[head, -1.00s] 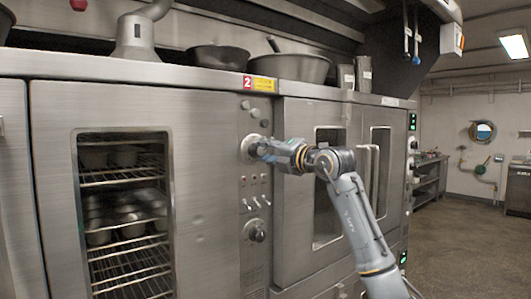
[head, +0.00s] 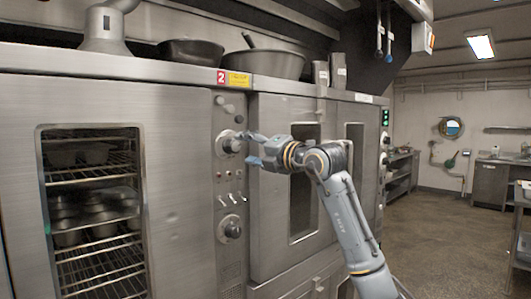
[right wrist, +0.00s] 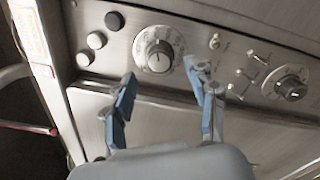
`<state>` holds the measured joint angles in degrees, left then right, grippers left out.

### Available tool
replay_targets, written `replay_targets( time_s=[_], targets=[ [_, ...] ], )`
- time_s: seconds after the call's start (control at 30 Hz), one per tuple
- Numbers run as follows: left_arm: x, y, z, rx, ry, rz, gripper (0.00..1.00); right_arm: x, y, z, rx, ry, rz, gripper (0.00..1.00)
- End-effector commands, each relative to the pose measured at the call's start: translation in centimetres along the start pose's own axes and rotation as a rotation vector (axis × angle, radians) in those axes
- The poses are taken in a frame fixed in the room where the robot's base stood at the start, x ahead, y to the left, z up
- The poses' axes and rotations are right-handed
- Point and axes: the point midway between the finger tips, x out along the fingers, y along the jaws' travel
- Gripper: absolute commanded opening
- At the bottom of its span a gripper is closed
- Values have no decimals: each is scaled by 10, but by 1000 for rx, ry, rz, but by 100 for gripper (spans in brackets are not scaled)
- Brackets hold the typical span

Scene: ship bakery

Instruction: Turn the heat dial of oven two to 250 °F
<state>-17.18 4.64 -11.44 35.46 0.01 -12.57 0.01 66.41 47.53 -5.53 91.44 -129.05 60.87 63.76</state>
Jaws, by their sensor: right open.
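Oven two (head: 180,112) carries a red "2" label (head: 221,77) at the top of its control strip. A second, darker-knobbed dial (head: 230,229) sits lower on the strip and shows in the right wrist view (right wrist: 291,88). My right gripper (head: 252,149) is open and empty, just in front of the upper dial and apart from it. In the right wrist view its fingertips (right wrist: 159,68) spread either side of the knob. The scale numbers are too small to read.
Small toggle switches (head: 231,198) sit between the two dials. Round buttons (right wrist: 97,40) lie beside the upper dial. Another oven door (head: 275,200) stands right of the strip, behind my right arm. Bowls (head: 264,64) stand on top. The floor at right is clear.

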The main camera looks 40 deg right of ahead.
Motion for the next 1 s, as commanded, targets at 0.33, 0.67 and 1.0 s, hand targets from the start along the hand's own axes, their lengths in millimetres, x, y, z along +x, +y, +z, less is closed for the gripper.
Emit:
replay_targets(
  time_s=[0.33, 0.67, 1.0],
  targets=[
    [0, 1, 0, 0, 1, 1, 0, -67, -1, 0, -1, -1, -3, 57],
    [0, 1, -1, 0, 1, 1, 0, -82, 0, 0, 0, 0, -1, 57],
    [0, 1, -1, 0, 1, 1, 0, -81, 0, 0, 0, 0, -1, 57]
  ],
)
